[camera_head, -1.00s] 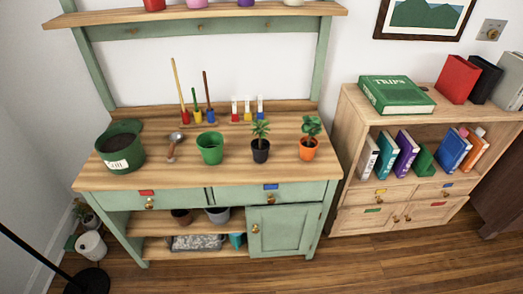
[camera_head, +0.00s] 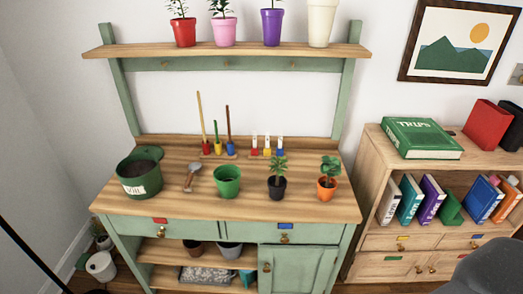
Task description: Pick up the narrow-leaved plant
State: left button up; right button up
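A small plant with narrow leaves (camera_head: 278,177) stands upright in a black pot on the wooden top of the green potting bench (camera_head: 170,205). To its right stands a plant with broader, rounder leaves (camera_head: 329,175) in an orange pot. An empty-looking green pot (camera_head: 228,181) stands to its left. On the upper shelf, a red pot (camera_head: 183,33) and a pink pot (camera_head: 223,31) hold plants whose tops are cut off by the picture edge. Neither of my grippers is in view.
A soil bucket (camera_head: 139,180), a trowel (camera_head: 192,178), upright long-handled tools (camera_head: 216,130) and small coloured labelled items (camera_head: 267,146) share the bench top. A purple pot (camera_head: 271,28) and cream pot (camera_head: 321,22) stand on the shelf. A bookcase (camera_head: 375,150) stands at the right.

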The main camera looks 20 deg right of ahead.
aim_at(277, 184)
jog(key=l+u, duration=0.35)
jog(key=k+l+u, duration=0.15)
jog(key=l+u, duration=0.15)
jog(key=l, duration=0.2)
jog(key=k+l+u, duration=0.1)
jog(key=l, duration=0.2)
jog(key=l+u, duration=0.1)
jog(key=l, duration=0.2)
jog(key=k+l+u, duration=0.1)
jog(key=k+l, duration=0.15)
jog(key=l, duration=0.25)
jog(key=k+l, duration=0.15)
jog(key=l, duration=0.2)
jog(key=k+l+u, duration=0.1)
jog(key=l, duration=0.3)
jog(key=k+l, duration=0.4)
jog(key=l, duration=0.35)
